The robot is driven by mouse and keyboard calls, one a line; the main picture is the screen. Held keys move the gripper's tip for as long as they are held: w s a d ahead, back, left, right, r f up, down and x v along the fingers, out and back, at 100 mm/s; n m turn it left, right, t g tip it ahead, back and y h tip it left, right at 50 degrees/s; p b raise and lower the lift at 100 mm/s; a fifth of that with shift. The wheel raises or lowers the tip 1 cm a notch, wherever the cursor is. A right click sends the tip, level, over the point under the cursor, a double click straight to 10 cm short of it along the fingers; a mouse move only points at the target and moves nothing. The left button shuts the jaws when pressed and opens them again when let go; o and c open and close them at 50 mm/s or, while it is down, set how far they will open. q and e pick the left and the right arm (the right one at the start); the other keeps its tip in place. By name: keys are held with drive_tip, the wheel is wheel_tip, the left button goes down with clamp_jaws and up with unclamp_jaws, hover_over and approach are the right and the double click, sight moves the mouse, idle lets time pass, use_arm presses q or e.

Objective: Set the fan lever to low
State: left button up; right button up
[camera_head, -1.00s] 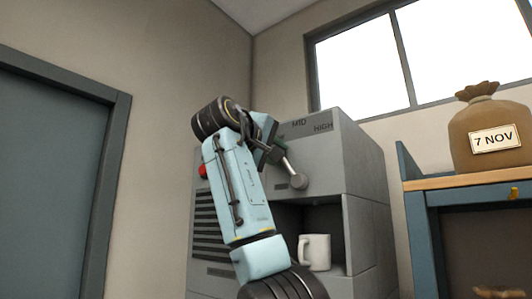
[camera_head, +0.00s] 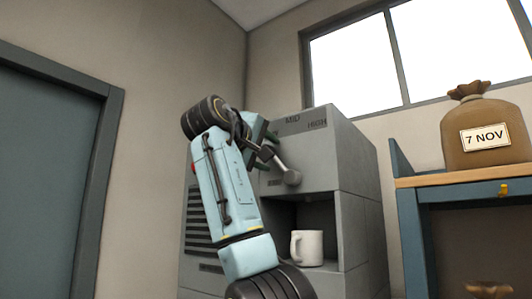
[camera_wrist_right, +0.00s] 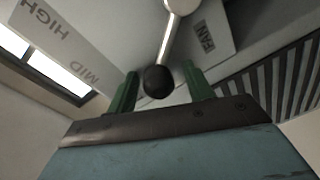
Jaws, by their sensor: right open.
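The fan lever (camera_head: 281,163) is on the upper front of the grey machine (camera_head: 340,155). Its rod runs up and left from a round grey hub (camera_head: 291,177) toward my right gripper (camera_head: 263,142). In the right wrist view, the lever's dark ball knob (camera_wrist_right: 158,82) sits between the green fingers of my right gripper (camera_wrist_right: 160,92), with gaps at its sides. The fingers are open. MID (camera_head: 292,119) and HIGH (camera_head: 317,124) are legible on the panel, and FAN (camera_wrist_right: 207,38) shows near the hub. No LOW marking is visible. My left gripper is out of view.
A white mug (camera_head: 307,247) stands in the machine's recess below the lever. A blue shelf (camera_head: 465,190) at right carries a brown sack (camera_head: 487,130) labelled 7 NOV. A grey-blue door (camera_head: 45,190) is at left, and windows (camera_head: 440,50) are above.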

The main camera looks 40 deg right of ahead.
drive_tip(key=b+v, duration=0.2)
drive_tip(key=v, duration=1.1)
drive_tip(key=shift+a, duration=0.15)
drive_tip(key=shift+s+r, duration=0.1)
